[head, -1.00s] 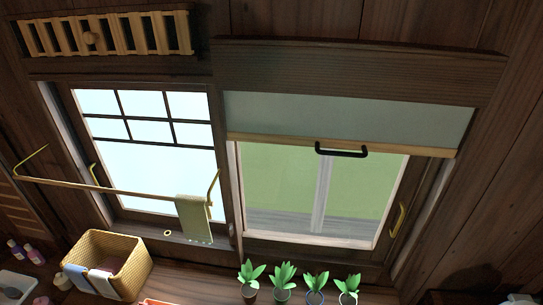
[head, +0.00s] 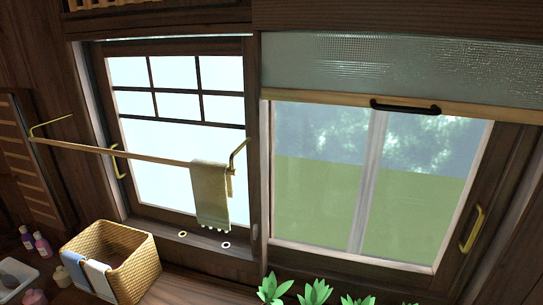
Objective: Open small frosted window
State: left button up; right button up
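In the head view, the left window (head: 166,185) has bright white panes with a dark grid in its upper part, and a brass handle (head: 118,162) on its left frame. The right window (head: 310,190) shows green ground and blurred trees behind its glass, with a brass handle (head: 472,229) on its right frame. A textured frosted panel (head: 400,65) covers the top of the right window. It has a pale wooden bottom rail (head: 320,101) and a black handle (head: 405,108). I cannot tell which of these is the small frosted window. Neither gripper is in view.
A wooden towel rail (head: 110,153) with a hanging towel (head: 210,195) crosses in front of the left window. Below are a wicker basket (head: 136,272) with cloths, bottles (head: 42,244) and green plants (head: 314,292) along the ledge.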

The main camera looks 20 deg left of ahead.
aim_at(175, 98)
jog(key=u, duration=1.2)
